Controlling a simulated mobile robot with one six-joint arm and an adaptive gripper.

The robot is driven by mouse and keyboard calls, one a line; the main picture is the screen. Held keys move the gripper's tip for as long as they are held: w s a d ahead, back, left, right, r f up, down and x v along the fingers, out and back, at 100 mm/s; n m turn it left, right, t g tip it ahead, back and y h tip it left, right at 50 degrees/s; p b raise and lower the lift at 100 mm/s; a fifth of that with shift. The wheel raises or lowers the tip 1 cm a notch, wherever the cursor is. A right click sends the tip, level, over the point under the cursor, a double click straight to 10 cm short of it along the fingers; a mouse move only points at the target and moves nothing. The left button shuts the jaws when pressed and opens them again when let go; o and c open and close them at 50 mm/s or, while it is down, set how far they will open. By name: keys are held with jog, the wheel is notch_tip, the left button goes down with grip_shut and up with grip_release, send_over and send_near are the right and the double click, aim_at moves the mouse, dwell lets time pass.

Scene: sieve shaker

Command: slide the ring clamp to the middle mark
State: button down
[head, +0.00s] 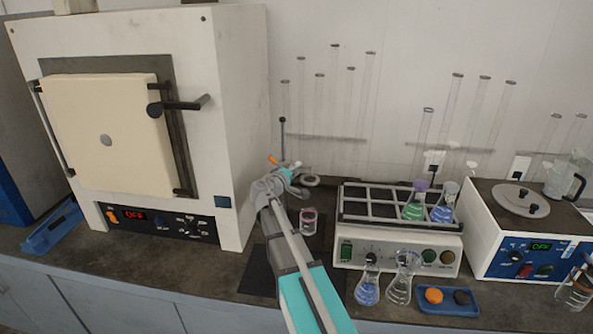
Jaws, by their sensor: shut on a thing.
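A thin upright rod (283,140) with a dark knob on top stands against the wall, just right of the large white furnace. The ring clamp's grey ring (311,181) sticks out to the right of the rod, low down. An orange piece (272,159) shows beside the rod, at the clamp's height. My gripper (287,178) is at the clamp, shut on it, and hides most of its body and the lower rod. I cannot make out the marks on the rod.
The furnace (235,120) stands close on the left. A beaker with reddish contents (309,221) stands just below the ring. A shaker with a flask rack (395,245) is to the right; two flasks (368,285) (401,285) and a blue tray (449,308) are at the front.

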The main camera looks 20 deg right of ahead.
jog(key=shift+f+b, duration=2.15)
jog(key=shift+f, duration=0.2)
jog(key=shift+c, duration=2.2)
grip_release()
